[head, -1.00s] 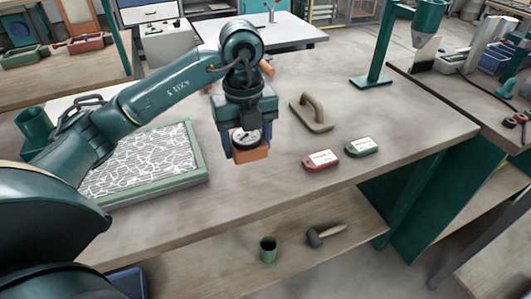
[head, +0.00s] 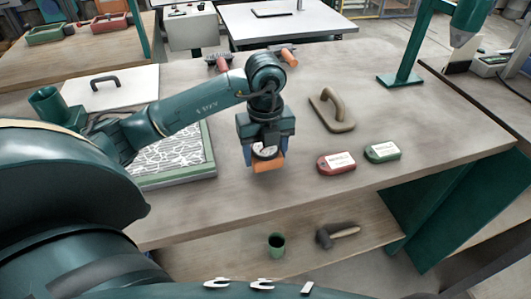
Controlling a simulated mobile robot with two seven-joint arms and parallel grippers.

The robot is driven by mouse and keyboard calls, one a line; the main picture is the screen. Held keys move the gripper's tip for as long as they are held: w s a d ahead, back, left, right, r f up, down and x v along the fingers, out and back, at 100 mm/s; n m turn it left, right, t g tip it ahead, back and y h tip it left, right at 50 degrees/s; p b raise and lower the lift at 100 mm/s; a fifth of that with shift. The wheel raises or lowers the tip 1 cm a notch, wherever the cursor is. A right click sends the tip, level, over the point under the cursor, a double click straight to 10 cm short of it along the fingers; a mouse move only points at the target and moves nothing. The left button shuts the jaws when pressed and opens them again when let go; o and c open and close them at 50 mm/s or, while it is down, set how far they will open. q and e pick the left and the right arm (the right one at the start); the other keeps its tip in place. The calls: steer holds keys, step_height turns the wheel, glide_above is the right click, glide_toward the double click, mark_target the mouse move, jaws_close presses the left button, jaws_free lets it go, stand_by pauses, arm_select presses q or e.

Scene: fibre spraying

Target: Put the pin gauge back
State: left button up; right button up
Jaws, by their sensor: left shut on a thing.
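My left gripper (head: 266,155) is shut on the pin gauge, a small piece with a round pale dial face (head: 265,151) and an orange block below it. The fingers cover its sides. It is held over the front middle part of the workbench (head: 232,205), right of the green-framed tray with a white fibre-patterned surface (head: 172,152). I cannot tell whether the orange block touches the bench. My right gripper is not in view.
Right of the gripper are a handled float (head: 334,112), a red labelled case (head: 336,164) and a green one (head: 382,152). Behind it lie orange-handled tools (head: 288,58). A green stand (head: 402,78) rises at the back right. A cup (head: 276,243) and mallet (head: 338,235) are on the lower shelf.

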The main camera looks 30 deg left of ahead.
arm_select(q)
steer(key=shift+f, duration=0.4)
steer(key=o, duration=0.7)
steer(key=shift+f, duration=0.2)
steer(key=o, duration=0.5)
steer(key=shift+r, duration=0.1)
